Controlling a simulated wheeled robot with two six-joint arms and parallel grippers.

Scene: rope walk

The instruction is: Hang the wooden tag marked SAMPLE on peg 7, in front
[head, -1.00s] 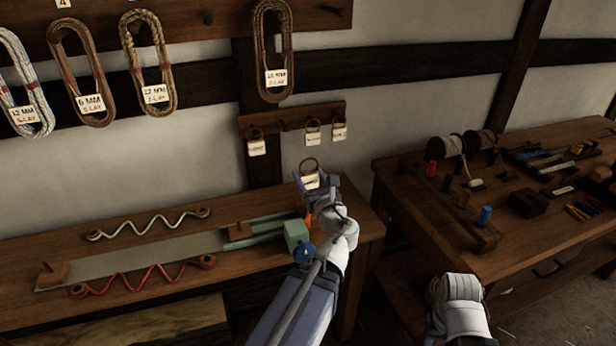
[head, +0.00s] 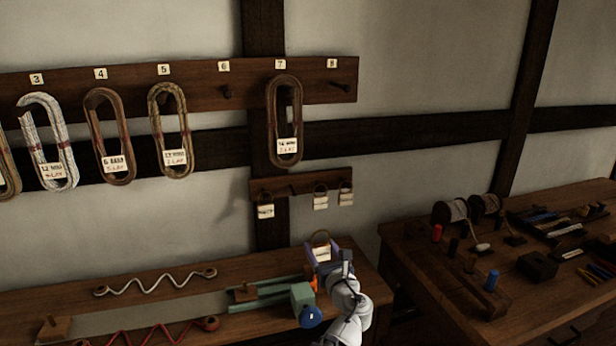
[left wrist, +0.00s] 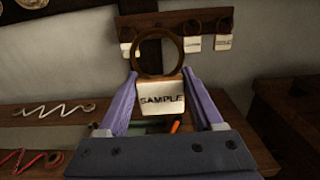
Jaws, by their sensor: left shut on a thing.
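The wooden tag marked SAMPLE (left wrist: 162,98) is between the two purple fingers of my left gripper (left wrist: 163,90), with its brown ring (left wrist: 159,52) standing upward. In the head view the tag (head: 322,254) shows small above the left gripper (head: 322,250), in front of the wall and below the small rack. Peg 7, under the number 7 plate (head: 280,64), holds a brown rope coil (head: 272,125) with a white 16 MM label; the peg itself is hidden by the coil. My right gripper is out of view.
A small rack (head: 300,184) with several ringed tags hangs below the long peg board (head: 130,90). Pegs 6 (head: 227,92) and 8 (head: 338,88) are bare. A green-grey device (head: 302,296) stands on the left bench; the right bench (head: 405,255) holds spools and tools.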

